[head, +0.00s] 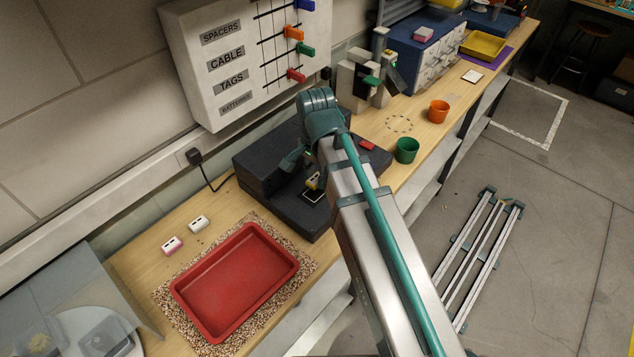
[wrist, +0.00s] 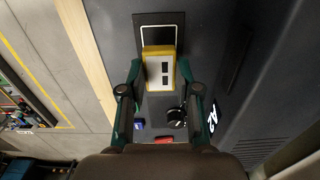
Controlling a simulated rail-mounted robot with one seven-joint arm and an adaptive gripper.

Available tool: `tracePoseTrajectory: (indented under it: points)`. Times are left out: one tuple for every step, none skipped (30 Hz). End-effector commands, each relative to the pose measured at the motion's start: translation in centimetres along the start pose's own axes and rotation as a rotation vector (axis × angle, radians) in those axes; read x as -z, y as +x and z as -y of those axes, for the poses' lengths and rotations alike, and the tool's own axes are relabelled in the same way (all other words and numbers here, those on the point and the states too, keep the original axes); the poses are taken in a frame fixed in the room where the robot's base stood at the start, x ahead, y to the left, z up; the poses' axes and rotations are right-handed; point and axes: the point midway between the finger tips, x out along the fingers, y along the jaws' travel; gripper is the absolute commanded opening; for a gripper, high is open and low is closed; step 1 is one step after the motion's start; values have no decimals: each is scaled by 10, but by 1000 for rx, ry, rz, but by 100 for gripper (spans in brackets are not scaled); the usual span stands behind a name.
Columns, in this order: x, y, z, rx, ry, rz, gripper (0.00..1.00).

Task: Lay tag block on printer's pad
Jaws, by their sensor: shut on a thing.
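The tag block is yellow with a white face and two dark marks. It shows between my fingers in the wrist view (wrist: 160,70) and small in the head view (head: 313,181). My gripper (wrist: 159,66) is shut on its two sides. The printer's pad is a dark square with a pale outline on the dark printer (head: 265,160); it shows in the wrist view (wrist: 158,32) and partly in the head view (head: 313,196). In the wrist view the block overlaps the pad's lower edge. I cannot tell whether the block touches the surface.
A pink-and-white block (head: 171,246) and a white block (head: 198,223) lie on the bench near a red tray (head: 232,285). A green cup (head: 407,151) and an orange cup (head: 438,111) stand beyond my arm. A labelled wall board (head: 225,85) hangs behind the printer.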

Motion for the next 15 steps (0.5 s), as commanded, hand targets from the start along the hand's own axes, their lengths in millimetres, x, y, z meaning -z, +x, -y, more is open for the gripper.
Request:
tracePoseTrajectory:
  points:
    - [0, 2, 0, -1, 0, 1, 14]
    - [0, 4, 0, -1, 0, 1, 14]
    - [0, 6, -1, -1, 1, 1, 14]
    - [0, 8, -1, -1, 1, 1, 14]
    - [0, 11, -1, -1, 1, 0, 14]
    - [0, 15, -1, -2, 1, 1, 14]
    - [0, 19, -1, -2, 1, 1, 14]
    - [0, 22, -1, -2, 1, 1, 14]
    - [0, 26, -1, -1, 1, 1, 14]
    - [0, 29, -1, -2, 1, 1, 14]
    - [0, 32, -1, -2, 1, 1, 14]
    - [0, 34, -1, -1, 1, 1, 14]
    - [0, 35, -1, -1, 1, 0, 14]
    - [0, 36, 0, 0, 1, 0, 14]
    - [0, 36, 0, 1, 1, 0, 14]
